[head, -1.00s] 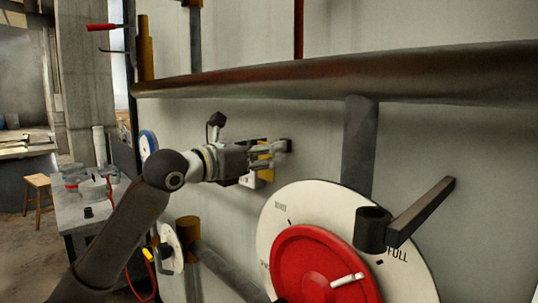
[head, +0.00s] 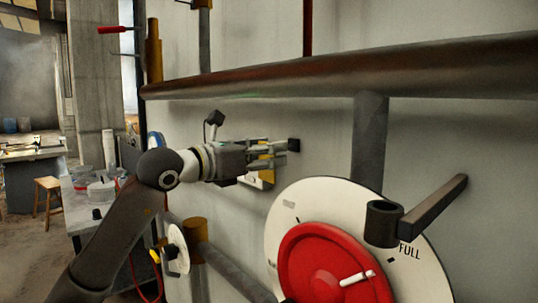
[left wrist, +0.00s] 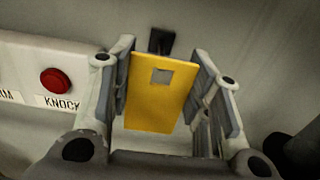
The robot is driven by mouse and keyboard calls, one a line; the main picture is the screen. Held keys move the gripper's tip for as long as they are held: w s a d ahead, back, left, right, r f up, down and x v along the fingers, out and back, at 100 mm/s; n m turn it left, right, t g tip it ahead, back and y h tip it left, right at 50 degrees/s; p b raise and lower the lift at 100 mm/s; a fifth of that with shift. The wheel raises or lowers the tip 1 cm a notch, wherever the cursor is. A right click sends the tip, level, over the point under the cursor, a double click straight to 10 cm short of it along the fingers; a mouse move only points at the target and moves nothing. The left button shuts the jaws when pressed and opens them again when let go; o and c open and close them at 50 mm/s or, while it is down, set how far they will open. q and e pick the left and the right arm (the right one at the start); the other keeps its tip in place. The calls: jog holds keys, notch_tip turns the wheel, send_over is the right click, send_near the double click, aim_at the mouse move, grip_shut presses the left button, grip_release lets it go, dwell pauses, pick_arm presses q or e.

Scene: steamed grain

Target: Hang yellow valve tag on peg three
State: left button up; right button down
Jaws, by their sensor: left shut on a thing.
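The yellow valve tag (left wrist: 155,105) is a flat plate with a square hole near its far edge, held between the two fingers of my left gripper (left wrist: 153,68). In the head view only a sliver of the yellow tag (head: 265,150) shows between the fingers of the left gripper (head: 277,152). A short black peg (head: 293,145) stands out from the wall just past the fingertips. In the left wrist view the dark peg (left wrist: 161,41) lies just beyond the tag's far edge. The tag's hole shows only grey, with no peg through it. My right gripper is out of view.
A white panel with a red button (left wrist: 55,80) and a "KNOCK" label is left of the fingers. A large white dial with a red disc (head: 325,265) and a black lever (head: 435,207) stand lower right. A thick pipe (head: 350,72) crosses above the arm.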

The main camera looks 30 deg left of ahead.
pick_arm(q)
jog(key=shift+b+v, duration=1.55)
jog(key=shift+v, duration=1.2)
jog(key=shift+w+f, duration=0.1)
